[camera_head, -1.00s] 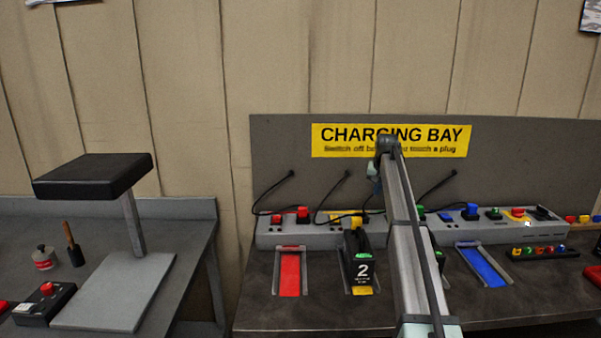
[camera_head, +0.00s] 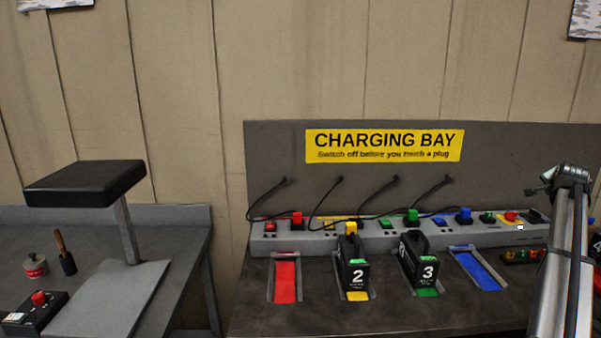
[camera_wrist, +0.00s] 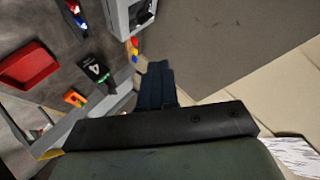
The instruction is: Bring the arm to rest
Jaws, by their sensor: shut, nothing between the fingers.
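My arm (camera_head: 567,255) rises at the right side of the head view, in front of the right end of the charging bench. My gripper (camera_wrist: 157,72) shows in the wrist view with its dark fingers together and nothing between them. It appears to be in the air, with the bench and its things off to the left and the wall panel beyond. My fingertips are not clearly visible in the head view.
Battery 2 (camera_head: 354,277) and battery 3 (camera_head: 427,272) stand in bays between the empty red bay (camera_head: 286,280) and blue bay (camera_head: 481,268). A power strip (camera_head: 340,240) runs behind. A red tray (camera_wrist: 30,62) lies left in the wrist view.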

